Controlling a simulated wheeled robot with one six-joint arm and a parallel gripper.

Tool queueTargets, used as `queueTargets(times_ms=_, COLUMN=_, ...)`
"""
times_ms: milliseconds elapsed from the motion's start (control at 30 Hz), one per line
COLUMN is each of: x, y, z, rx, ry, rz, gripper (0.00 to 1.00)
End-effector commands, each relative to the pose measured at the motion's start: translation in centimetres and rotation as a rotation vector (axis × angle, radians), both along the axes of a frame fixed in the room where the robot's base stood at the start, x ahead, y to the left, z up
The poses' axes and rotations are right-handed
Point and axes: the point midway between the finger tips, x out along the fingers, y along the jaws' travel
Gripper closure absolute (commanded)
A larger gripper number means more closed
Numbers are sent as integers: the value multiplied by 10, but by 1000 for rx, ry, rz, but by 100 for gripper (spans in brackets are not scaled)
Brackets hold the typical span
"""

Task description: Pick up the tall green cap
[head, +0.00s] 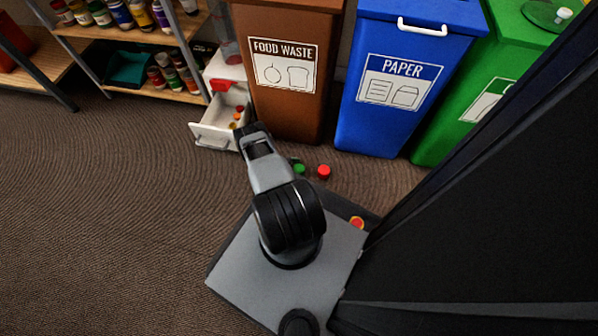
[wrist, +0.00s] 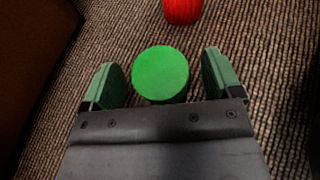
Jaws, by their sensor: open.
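The green cap (wrist: 160,73) stands on the carpet, seen from above in the wrist view as a round top with a little of its side. My open gripper (wrist: 162,78) has one green-padded finger to its left and one to its right, with a gap on each side. In the head view the green cap (head: 299,169) shows just right of my arm, partly hidden. My fingers are not clearly visible there. A red cap (head: 323,171) stands just right of it and shows beyond the green cap in the wrist view (wrist: 182,9).
A brown food waste bin (head: 288,110), a blue paper bin (head: 380,125) and a green bin (head: 450,130) stand behind the caps. A white open drawer (head: 212,134) with small items is at the left. Shelves (head: 150,40) stand farther back. The carpet at left is clear.

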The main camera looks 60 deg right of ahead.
Motion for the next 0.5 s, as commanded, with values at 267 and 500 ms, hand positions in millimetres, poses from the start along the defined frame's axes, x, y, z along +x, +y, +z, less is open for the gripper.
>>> queueTargets(times_ms=267, x=0, y=0, z=0, rx=0, ry=0, rz=0, gripper=24)
queueTargets(times_ms=500, x=0, y=0, z=0, rx=0, ry=0, rz=0, gripper=47)
